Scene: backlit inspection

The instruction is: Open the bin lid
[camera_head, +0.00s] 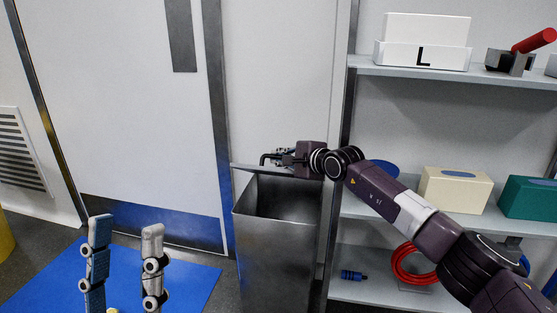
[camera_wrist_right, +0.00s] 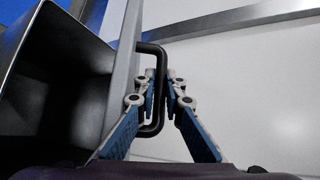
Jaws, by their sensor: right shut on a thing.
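A tall grey metal bin (camera_head: 275,255) stands in the middle of the head view with its mouth uncovered. Its lid (camera_head: 248,168) is raised at the back of the mouth and shows nearly edge-on. The right wrist view shows the lid (camera_wrist_right: 122,75) as a grey panel beside the bin's dark inside (camera_wrist_right: 45,110). A black handle (camera_wrist_right: 151,47) stands out from the lid. My right gripper (camera_head: 284,158) is shut on the handle, its fingers on either side of the bar. My left gripper (camera_head: 126,228) is open and empty at the lower left, apart from the bin.
A shelf unit (camera_head: 450,70) on the right holds white boxes (camera_head: 425,40), a cream tissue box (camera_head: 455,190), a green box (camera_head: 530,197) and a red coil (camera_head: 408,265). A white door (camera_head: 120,130) stands behind. A blue mat (camera_head: 190,280) lies left of the bin.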

